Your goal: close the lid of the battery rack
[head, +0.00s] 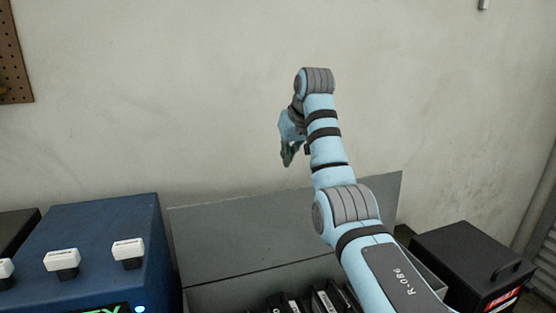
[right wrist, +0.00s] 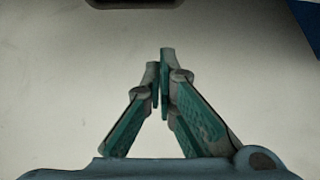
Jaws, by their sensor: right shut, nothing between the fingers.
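The battery rack (head: 228,299) stands at the bottom middle of the head view, a grey open box with several dark batteries (head: 325,300) inside. Its grey lid (head: 225,240) is raised, leaning up at the back, and my right arm covers part of it. My right gripper (head: 289,160) is above the lid, in front of the wall, with its fingers pointing down. In the right wrist view the green-padded fingers (right wrist: 161,55) meet at the tips, shut and empty. My left gripper is not in view.
A blue box (head: 95,240) with white latches stands left of the rack. A black case (head: 470,262) with a handle stands to the right. A plain wall (head: 180,90) is behind, with a pegboard (head: 14,60) at the upper left. The space above the rack is otherwise free.

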